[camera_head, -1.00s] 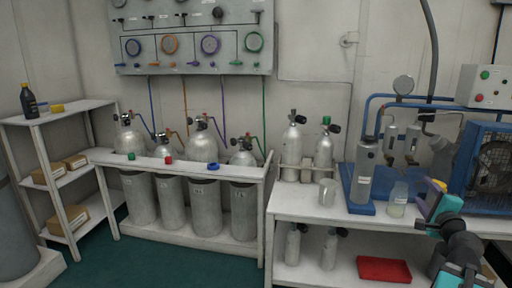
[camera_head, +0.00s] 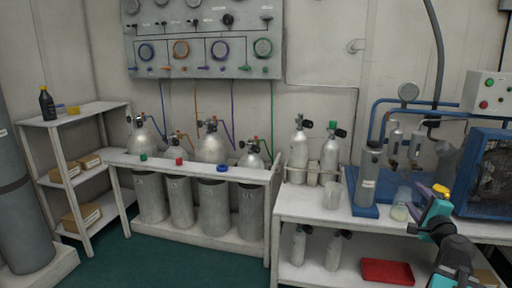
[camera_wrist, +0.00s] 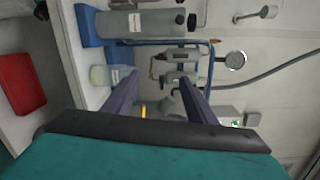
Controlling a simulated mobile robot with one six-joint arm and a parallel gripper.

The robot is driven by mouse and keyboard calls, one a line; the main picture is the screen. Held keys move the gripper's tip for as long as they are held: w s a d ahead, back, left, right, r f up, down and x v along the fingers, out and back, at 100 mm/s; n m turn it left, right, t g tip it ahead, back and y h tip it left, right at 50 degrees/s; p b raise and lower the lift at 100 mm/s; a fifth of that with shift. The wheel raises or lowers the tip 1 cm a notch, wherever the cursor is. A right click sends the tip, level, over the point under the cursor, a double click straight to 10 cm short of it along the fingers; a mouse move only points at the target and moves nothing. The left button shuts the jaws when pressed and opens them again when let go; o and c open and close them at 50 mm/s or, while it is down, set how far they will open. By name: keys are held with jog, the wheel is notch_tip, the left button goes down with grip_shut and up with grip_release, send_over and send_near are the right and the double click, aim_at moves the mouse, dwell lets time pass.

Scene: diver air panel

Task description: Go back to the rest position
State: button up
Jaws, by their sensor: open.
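My gripper (camera_head: 431,198) is at the right in the head view, raised in front of the white bench (camera_head: 300,208). In the wrist view its two dark fingers (camera_wrist: 158,100) stand well apart, and I see nothing held between them. Beyond the fingers are a grey cylinder (camera_wrist: 140,23) on a blue base, a clear jar (camera_wrist: 108,75) and blue piping with a gauge (camera_wrist: 235,61). In the head view the jar (camera_head: 400,211) stands on the bench just left of my gripper, apart from it as far as I can tell.
A rack (camera_head: 190,168) with several tanks stands at centre left below a gauge panel (camera_head: 200,45). A shelf (camera_head: 85,118) with a dark bottle (camera_head: 47,103) is at the left. A red tray (camera_head: 387,271) lies on the bench's lower shelf. Green floor (camera_head: 165,258) is clear in front.

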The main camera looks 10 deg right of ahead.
jog(key=w+a+f+n+g+y+p, duration=0.1)
jog(key=w+a+f+n+y+p, duration=0.15)
jog(key=w+a+f+p, duration=0.55)
jog(key=w+a+f+n+g+y+p, duration=0.1)
jog(key=a+f+y+p, duration=0.15)
jog(key=a, duration=0.95)
jog(key=s+a+f+n+g+y+p, duration=0.25)
jog(key=a+f+p, duration=0.35)
jog(key=a, duration=0.5)
jog(key=s+a+f+n+g+y+p, duration=0.2)
jog(key=s+a+f+n+g+p, duration=0.15)
jog(key=a+f, duration=0.5)
jog(key=s+a+f+n+g+p, duration=0.35)
jog(key=s+a, duration=0.25)
jog(key=s, duration=0.4)
jog(key=s+a+f+n+g+p, duration=0.3)
jog(key=s+a+f+g+p, duration=0.25)
jog(key=s, duration=0.55)
jog(key=s+d+n+g+h, duration=0.2)
jog(key=s+d+n, duration=0.1)
jog(key=s, duration=0.5)
jog(key=s+d+f+n+g+h, duration=0.1)
jog(key=s+d+n+g+h, duration=0.1)
jog(key=s, duration=0.6)
jog(key=shift+d+f+n+g+p, duration=0.15)
jog(key=shift+d+n+g+p, duration=0.15)
jog(key=shift+d+n+g, duration=0.65)
